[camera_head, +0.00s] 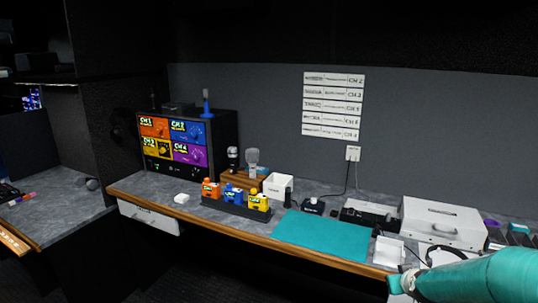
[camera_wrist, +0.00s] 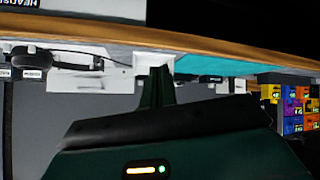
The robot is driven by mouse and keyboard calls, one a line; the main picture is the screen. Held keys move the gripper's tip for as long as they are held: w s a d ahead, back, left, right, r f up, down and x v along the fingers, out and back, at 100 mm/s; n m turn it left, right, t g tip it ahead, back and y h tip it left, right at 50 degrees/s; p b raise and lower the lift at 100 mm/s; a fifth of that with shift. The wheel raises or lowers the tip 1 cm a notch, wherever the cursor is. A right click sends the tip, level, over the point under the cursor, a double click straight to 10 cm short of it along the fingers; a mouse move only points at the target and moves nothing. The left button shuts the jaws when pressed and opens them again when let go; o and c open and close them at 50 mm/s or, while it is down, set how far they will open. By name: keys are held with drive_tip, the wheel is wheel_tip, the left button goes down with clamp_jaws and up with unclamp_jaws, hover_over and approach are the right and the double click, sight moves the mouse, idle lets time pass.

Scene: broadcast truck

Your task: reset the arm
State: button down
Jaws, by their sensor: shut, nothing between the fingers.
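My teal arm (camera_head: 465,280) reaches in from the lower right corner of the head view. My gripper (camera_head: 402,284) is at the desk's front edge there, small and partly cut off by the frame. In the wrist view my gripper (camera_wrist: 160,78) shows as dark fingers close together, shut with nothing between them. The grey desk (camera_head: 150,184) with its wooden front edge lies behind it, and that edge crosses the top of the wrist view.
A teal mat (camera_head: 322,236) lies on the desk left of my gripper. A small white tray (camera_head: 389,250) and a white case (camera_head: 443,222) are close by. Orange, blue and yellow blocks stand in a dark rack (camera_head: 236,208). A colored channel panel (camera_head: 187,141) stands at left.

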drive_tip(key=s+a+r+g, duration=0.1)
drive_tip(key=s+a+r, duration=0.5)
drive_tip(key=a, duration=0.3)
drive_tip(key=s+a+r+g, duration=0.2)
drive_tip(key=s+a+r, duration=0.4)
drive_tip(key=a, duration=0.3)
drive_tip(key=s+a+r+y, duration=0.1)
drive_tip(key=s+a+r, duration=0.1)
drive_tip(key=s+a, duration=0.2)
drive_tip(key=s+a+r+y, duration=0.1)
drive_tip(key=s+a, duration=0.3)
drive_tip(key=s, duration=0.7)
drive_tip(key=shift+s+r+g+y, duration=0.15)
drive_tip(key=shift+r+g+y, duration=0.15)
drive_tip(key=shift+r+g, duration=0.15)
